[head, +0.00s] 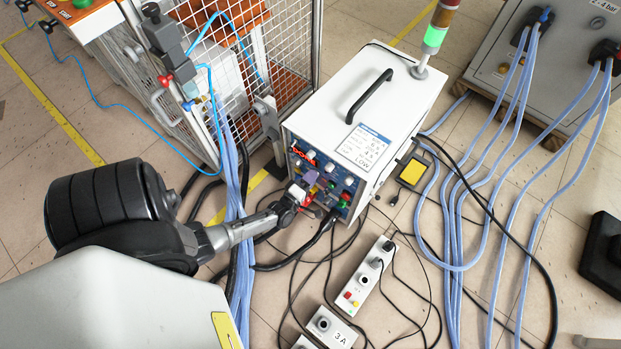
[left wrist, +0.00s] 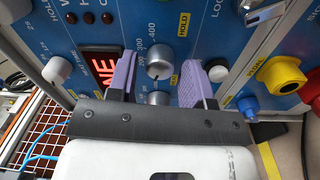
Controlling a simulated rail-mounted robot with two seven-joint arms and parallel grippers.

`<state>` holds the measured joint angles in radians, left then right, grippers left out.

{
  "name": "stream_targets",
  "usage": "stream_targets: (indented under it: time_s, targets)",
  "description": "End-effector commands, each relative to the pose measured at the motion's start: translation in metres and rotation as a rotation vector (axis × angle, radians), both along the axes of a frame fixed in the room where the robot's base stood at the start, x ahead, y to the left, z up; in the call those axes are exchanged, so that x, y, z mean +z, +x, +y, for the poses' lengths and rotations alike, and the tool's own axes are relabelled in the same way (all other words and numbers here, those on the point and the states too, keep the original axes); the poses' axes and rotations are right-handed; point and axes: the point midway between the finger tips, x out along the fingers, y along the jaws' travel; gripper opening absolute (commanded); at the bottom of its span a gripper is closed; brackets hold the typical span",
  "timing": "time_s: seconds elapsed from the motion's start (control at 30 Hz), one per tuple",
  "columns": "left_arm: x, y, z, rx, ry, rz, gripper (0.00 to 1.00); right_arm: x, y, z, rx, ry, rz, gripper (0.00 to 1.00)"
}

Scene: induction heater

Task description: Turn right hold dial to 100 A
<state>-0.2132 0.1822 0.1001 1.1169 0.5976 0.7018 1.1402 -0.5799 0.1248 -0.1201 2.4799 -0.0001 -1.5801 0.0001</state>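The blue control panel (head: 322,182) is on the front of the white heater unit. In the left wrist view, a silver dial (left wrist: 159,60) has a scale with 200, 300 and 400 around it and a yellow HOLD label (left wrist: 183,25) to its upper right. Its pointer setting is too small to read. My left gripper (left wrist: 158,74) is open, with one purple finger pad on each side of the dial and gaps visible between. A second silver knob (left wrist: 158,98) is partly hidden behind the gripper body. In the head view my left gripper (head: 303,194) is at the panel. My right gripper is out of view.
A red-lit display (left wrist: 103,68) and a white knob (left wrist: 57,70) are left of the fingers. A yellow connector (left wrist: 281,76) and a blue one (left wrist: 248,105) stick out at right. Cables (head: 300,262) and a power strip (head: 364,277) lie on the floor.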

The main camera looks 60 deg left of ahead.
Motion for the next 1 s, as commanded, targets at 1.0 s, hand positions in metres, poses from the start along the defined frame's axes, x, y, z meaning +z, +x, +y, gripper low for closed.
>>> stream_targets:
  time_s: [1.0]
  targets:
    - [-0.002,-0.101,-0.047,-0.001,0.0,0.003,0.54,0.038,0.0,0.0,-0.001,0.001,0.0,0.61]
